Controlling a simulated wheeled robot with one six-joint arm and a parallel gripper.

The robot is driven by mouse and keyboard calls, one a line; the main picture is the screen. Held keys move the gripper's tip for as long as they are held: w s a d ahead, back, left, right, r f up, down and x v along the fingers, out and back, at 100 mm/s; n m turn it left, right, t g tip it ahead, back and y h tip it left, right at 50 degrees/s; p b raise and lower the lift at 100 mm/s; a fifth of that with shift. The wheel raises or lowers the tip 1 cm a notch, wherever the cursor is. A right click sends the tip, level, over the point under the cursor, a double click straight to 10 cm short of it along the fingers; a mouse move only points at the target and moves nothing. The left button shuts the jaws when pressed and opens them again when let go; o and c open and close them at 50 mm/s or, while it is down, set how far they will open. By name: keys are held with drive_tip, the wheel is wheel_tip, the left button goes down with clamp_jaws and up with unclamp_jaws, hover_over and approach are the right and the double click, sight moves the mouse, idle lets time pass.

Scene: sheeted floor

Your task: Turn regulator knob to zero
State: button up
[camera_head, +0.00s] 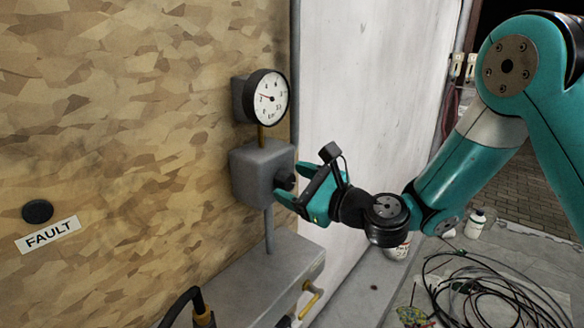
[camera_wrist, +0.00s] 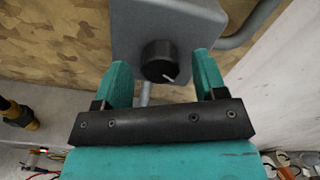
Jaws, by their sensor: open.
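The regulator is a grey box (camera_head: 258,170) mounted by the chipboard wall, with a black round knob (camera_head: 286,178) on its right face. A white round gauge (camera_head: 270,97) with a needle sits above the box; the needle points to the left side of the dial. My gripper (camera_head: 290,186) is open at the knob. In the wrist view its two teal fingers (camera_wrist: 162,82) stand on either side of the knob, with visible gaps. Whether the fingertips reach past the knob's front is hard to tell.
A grey pipe (camera_head: 268,230) runs down from the box. A FAULT label (camera_head: 48,235) is at left. Coiled black cables (camera_head: 485,290) lie on the floor at right.

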drive_tip(key=shift+w+a, duration=0.3)
drive_tip(key=shift+a, duration=0.1)
drive_tip(key=shift+c, duration=0.2)
drive_tip(key=c, duration=0.9)
drive_tip(key=shift+n, duration=0.3)
